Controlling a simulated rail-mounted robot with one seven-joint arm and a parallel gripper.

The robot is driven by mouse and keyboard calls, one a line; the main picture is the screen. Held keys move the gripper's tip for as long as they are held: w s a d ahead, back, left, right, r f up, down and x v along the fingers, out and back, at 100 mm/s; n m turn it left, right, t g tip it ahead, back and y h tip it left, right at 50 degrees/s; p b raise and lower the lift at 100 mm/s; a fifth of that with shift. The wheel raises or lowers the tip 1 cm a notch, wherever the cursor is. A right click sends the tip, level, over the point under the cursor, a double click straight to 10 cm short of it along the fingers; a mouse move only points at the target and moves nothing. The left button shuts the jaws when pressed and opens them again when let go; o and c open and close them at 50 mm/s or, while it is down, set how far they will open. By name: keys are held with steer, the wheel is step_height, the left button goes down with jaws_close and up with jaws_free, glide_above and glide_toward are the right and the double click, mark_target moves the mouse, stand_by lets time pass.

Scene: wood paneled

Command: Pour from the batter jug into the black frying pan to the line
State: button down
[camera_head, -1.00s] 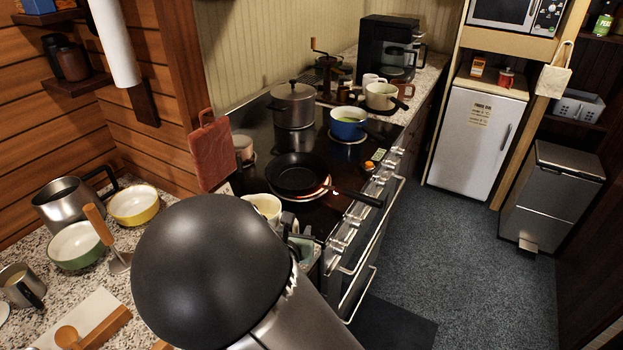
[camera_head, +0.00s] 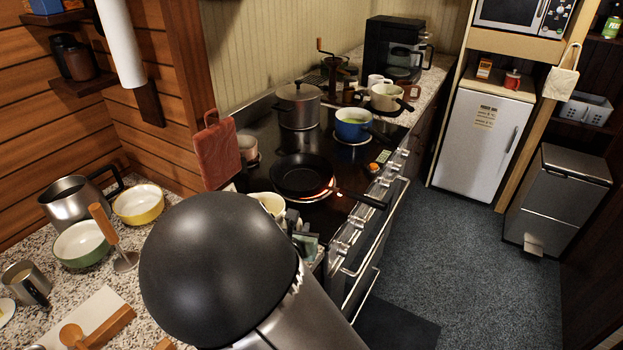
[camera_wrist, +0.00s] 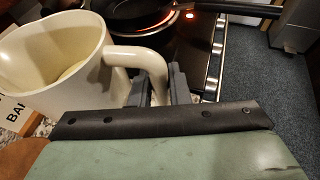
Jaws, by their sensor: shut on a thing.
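The black frying pan (camera_head: 302,176) sits on the stove over a glowing orange-red burner, its handle pointing right toward the front edge. It also shows at the top of the wrist view (camera_wrist: 135,14). The cream batter jug (camera_wrist: 62,62) is at the left of the wrist view, roughly upright, with pale contents partly visible inside. My gripper (camera_wrist: 160,84) is shut on the jug's handle. In the head view my arm hides most of the jug (camera_head: 268,202), which shows just in front of the pan. I cannot make out the line, or whether the jug touches the counter.
A steel pot (camera_head: 298,106) and a blue pot (camera_head: 352,124) stand behind the pan on the stove. A red board (camera_head: 213,152) leans at the stove's left. Bowls (camera_head: 138,204), a steel pitcher (camera_head: 70,203) and utensils crowd the left counter.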

steer(key=shift+r+p, duration=1.4)
steer(key=shift+r, duration=0.75)
